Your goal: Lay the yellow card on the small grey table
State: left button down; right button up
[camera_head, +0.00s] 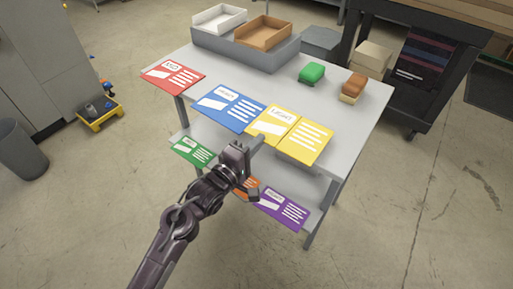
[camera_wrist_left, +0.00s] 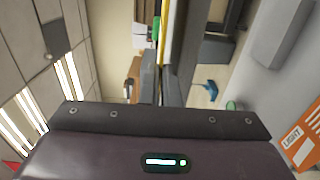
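The yellow card (camera_head: 289,130) lies flat at the front edge of the grey bench top, right of the blue card, its near edge at the bench rim. My left gripper (camera_head: 257,146) is at that near edge. In the left wrist view the card shows edge-on as a thin yellow strip (camera_wrist_left: 167,28) running down between the two fingers (camera_wrist_left: 160,82), which are close together on it. The fingertip contact is small and partly hidden. A low grey table-like top (camera_head: 321,41) stands behind the bench. My right gripper is not in view.
The bench top (camera_head: 350,120) also holds a red card (camera_head: 173,76), a blue card (camera_head: 228,108), a green block (camera_head: 312,72), a brown block (camera_head: 353,87) and trays (camera_head: 263,33). Green, orange and purple cards (camera_head: 280,208) lie on the lower shelf. Open floor lies around.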

pick_arm(q)
notch_tip(320, 180, down, 2)
jog(key=c, duration=1.7)
grip_release()
jog(key=shift+r, duration=0.1)
